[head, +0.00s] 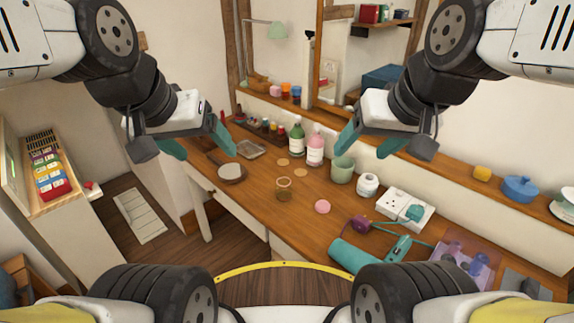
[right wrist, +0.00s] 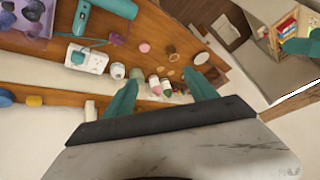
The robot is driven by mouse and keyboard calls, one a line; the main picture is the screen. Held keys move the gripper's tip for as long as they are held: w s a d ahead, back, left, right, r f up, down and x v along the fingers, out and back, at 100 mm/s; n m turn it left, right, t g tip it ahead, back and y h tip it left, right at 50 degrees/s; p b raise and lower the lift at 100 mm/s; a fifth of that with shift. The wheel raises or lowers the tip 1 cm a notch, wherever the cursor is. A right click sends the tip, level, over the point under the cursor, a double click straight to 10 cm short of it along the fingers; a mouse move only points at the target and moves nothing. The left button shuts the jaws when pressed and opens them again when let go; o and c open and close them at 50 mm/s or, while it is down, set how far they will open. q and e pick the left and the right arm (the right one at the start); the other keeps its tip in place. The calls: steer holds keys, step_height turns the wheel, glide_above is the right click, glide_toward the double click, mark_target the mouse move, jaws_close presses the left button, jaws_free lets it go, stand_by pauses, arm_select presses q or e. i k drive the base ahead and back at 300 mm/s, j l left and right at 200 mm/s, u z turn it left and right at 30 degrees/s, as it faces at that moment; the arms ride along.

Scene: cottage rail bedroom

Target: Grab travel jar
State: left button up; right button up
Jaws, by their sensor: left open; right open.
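Two jars could be the travel jar, and I cannot tell which. One is a small white jar (head: 368,185) beside the green cup (head: 342,170) on the wooden counter (head: 250,200); the other is a small amber glass jar (head: 284,190) nearer the middle. In the right wrist view the white jar (right wrist: 117,70) is left of centre and the glass jar (right wrist: 171,50) is near the top middle. My right gripper (head: 366,143) is open and empty above the back of the counter. My left gripper (head: 197,143) is open and empty above the counter's left end.
Green (head: 297,138) and pink (head: 315,150) bottles stand behind the jars. A pink disc (head: 322,206) lies at the front. A white socket block (head: 404,208), a teal hair dryer (head: 358,254) and a purple tray (head: 462,268) crowd the right. A wall shelf (head: 450,170) runs behind.

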mark_target(283, 185)
steer(key=i+j+z, duration=0.1)
steer(key=j, duration=0.35)
steer(key=i+j+z, duration=0.15)
steer(key=j, duration=0.35)
steer(key=j+z, duration=0.1)
steer(key=j, duration=0.35)
